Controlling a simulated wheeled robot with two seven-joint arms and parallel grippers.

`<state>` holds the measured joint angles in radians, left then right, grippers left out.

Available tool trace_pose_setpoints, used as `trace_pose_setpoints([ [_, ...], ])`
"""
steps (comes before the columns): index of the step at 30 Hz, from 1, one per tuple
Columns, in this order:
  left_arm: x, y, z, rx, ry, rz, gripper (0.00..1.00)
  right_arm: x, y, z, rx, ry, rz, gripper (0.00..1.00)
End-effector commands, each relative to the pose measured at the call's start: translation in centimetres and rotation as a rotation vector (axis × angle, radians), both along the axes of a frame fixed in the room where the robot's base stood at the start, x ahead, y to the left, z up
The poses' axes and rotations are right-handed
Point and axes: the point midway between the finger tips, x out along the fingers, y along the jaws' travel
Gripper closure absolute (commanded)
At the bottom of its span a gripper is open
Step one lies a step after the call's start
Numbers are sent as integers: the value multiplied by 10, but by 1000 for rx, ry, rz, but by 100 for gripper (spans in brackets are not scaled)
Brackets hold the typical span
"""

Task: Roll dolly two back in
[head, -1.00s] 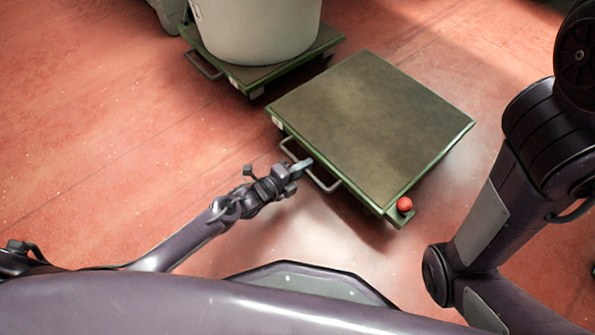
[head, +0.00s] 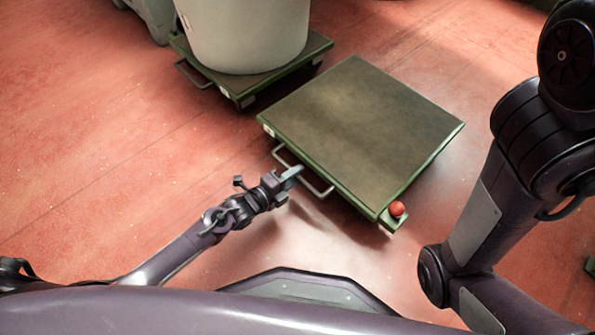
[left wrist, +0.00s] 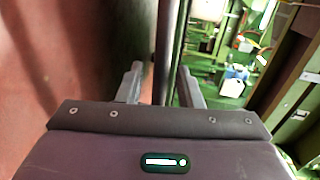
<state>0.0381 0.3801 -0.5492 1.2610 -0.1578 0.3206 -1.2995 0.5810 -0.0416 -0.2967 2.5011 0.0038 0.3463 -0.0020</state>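A dolly (head: 365,120) with a flat olive-brown deck and green frame stands on the floor, its deck empty. A grey bar handle (head: 318,188) sticks out from its near left side, and a red knob (head: 397,209) sits at its near corner. My left gripper (head: 294,172) is at this handle, its fingertips overlapping the bar. In the left wrist view its two fingers (left wrist: 160,80) stand a little apart with a dark bar between them; whether they press on it is unclear. My right arm comes in at the right, but its gripper is out of view.
A second green dolly (head: 246,91) stands close behind to the left, carrying a large pale bin (head: 245,35). Another grey object (head: 152,15) is at the top left. The red floor (head: 90,130) at the left is clear.

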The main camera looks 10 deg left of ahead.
Motion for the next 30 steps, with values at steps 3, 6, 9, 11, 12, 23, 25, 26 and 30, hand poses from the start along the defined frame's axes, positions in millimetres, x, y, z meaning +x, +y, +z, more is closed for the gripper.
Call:
trace_pose_setpoints([
  [3,-18,14,10,3,3,0,67,1,0,20,0,1,-1,100],
  [6,-31,23,14,2,1,-1,67,1,0,29,1,1,-1,100],
  [9,-40,31,14,0,1,-1,67,7,4,27,-12,14,5,100],
  [11,-44,34,15,0,0,-1,67,9,6,26,-19,21,8,100],
  [12,-46,35,15,-1,-1,-1,67,10,7,25,-19,22,9,100],
  [23,-48,37,14,-1,-1,-1,67,9,7,22,-21,20,12,100],
  [25,-48,37,14,-1,-1,-1,67,9,7,22,-20,19,12,100],
  [26,-48,37,14,-1,-1,-1,67,9,7,22,-20,19,12,100],
  [30,-47,36,15,-4,-2,-2,67,9,7,23,-22,20,12,100],
])
